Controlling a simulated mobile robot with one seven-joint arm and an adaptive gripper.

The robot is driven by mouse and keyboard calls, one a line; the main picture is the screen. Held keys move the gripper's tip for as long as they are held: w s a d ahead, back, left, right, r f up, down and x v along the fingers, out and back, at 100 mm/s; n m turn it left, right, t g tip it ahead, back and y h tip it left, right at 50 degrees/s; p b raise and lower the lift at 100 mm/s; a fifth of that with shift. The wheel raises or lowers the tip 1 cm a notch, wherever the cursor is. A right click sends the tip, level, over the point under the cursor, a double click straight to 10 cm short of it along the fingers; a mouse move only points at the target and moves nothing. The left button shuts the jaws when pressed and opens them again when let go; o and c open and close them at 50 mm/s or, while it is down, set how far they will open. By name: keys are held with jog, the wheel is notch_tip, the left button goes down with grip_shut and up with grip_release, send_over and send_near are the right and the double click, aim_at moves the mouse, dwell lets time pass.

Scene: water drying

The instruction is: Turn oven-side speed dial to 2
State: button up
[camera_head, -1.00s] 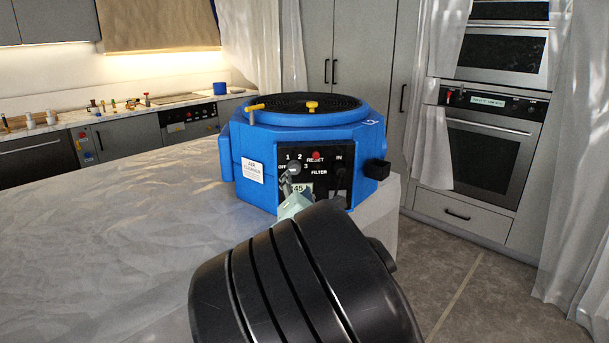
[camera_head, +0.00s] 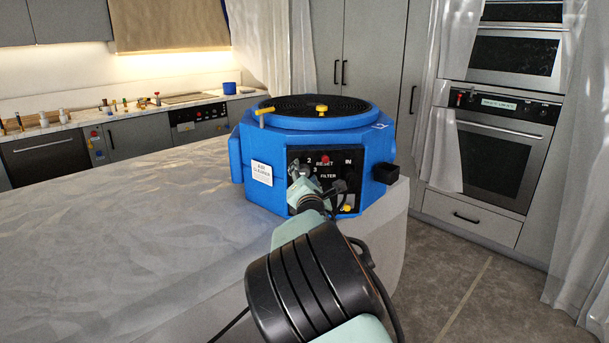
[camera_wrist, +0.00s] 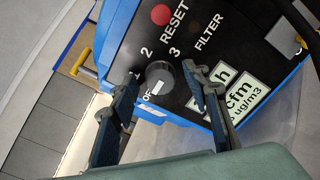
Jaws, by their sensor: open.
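The blue air cleaner (camera_head: 270,150) stands on the covered counter, with a black control panel (camera_head: 348,163) on its front. In the wrist view its round dark speed dial (camera_wrist: 160,76) sits beside the labels OFF, 1, 2 and 3. The dial's white mark (camera_wrist: 157,88) is on the side toward OFF. My gripper (camera_wrist: 160,82) is open, one finger on each side of the dial. I cannot tell whether either finger touches it. In the head view my gripper (camera_head: 303,180) is at the panel's left part and covers most of the dial.
A red reset button (camera_wrist: 161,14) and a readout with white labels (camera_wrist: 240,97) lie close to the dial. A black plug with a cable (camera_head: 340,187) is right of my gripper. The covered counter (camera_head: 130,230) is clear to the left.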

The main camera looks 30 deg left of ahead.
jog(key=c, duration=1.2)
jog(key=shift+o, duration=0.2)
